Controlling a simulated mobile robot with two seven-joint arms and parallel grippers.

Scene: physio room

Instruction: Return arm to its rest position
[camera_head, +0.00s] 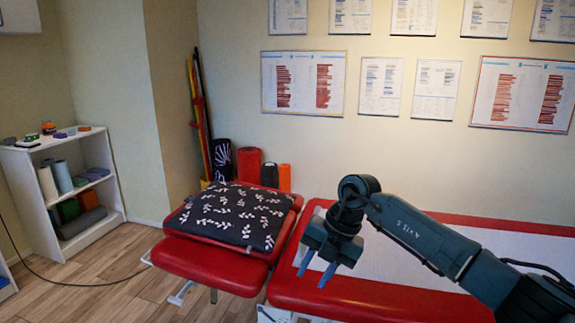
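My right arm (425,236) comes in from the lower right and reaches over the red treatment table (350,298). Its gripper (316,270) hangs down with its two bluish fingers apart and nothing between them. It shows in front of the white sheet on the table; the height between them is hard to tell. My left gripper is not in view.
A dark leaf-patterned cushion (232,212) lies on the table's raised red head section, left of my gripper. A white shelf (77,228) with rolls stands at the far left. Red and orange rollers (249,164) stand by the wall.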

